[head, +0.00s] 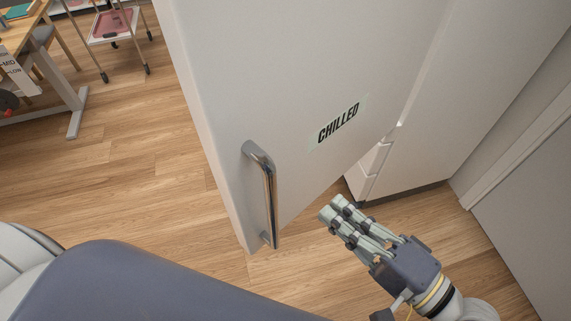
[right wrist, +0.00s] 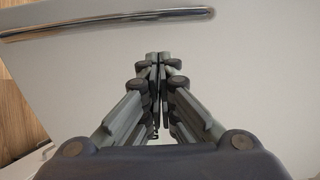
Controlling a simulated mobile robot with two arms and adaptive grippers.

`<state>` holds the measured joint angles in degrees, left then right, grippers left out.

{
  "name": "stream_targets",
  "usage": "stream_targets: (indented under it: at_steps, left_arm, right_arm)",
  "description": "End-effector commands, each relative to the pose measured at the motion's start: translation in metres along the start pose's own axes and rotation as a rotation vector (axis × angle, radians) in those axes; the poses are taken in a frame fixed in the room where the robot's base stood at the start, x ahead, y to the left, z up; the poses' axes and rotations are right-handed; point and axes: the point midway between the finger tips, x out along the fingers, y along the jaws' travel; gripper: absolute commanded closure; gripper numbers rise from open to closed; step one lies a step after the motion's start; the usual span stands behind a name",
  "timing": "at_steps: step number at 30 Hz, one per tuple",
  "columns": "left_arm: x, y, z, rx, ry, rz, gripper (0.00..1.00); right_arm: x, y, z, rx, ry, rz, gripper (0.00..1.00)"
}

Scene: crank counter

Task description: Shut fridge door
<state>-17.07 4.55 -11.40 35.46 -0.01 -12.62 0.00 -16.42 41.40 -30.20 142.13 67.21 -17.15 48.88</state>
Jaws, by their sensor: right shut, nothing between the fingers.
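The fridge door (head: 230,85) is white, stands open and bears a "CHILLED" label (head: 339,121). Its vertical chrome handle (head: 268,195) is near the door's left edge. My right gripper (head: 332,207) is shut and empty, to the right of the handle in the head view and apart from it. In the right wrist view the closed fingers (right wrist: 158,58) point at the pale door panel (right wrist: 240,60), with the handle (right wrist: 110,22) across the top. I cannot tell whether the fingertips touch the door. The fridge body (head: 455,110) stands behind on the right. My left gripper is out of view.
A grey panel (head: 530,190) stands at the far right. A wheeled cart (head: 112,25) and a table (head: 35,55) are at the upper left. The wooden floor (head: 150,190) left of the door is clear.

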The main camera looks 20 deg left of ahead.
Motion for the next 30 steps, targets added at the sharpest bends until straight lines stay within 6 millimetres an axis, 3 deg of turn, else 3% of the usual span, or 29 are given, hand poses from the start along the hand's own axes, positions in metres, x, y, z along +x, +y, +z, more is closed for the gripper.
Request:
stream_targets:
  at_steps: [21, 30]
  left_arm:
    - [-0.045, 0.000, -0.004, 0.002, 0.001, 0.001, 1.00]
    - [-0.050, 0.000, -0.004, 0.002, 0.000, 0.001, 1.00]
  right_arm:
    - [0.105, -0.004, -0.001, -0.001, 0.002, -0.001, 1.00]
    - [0.125, -0.001, -0.001, -0.004, 0.001, 0.000, 1.00]
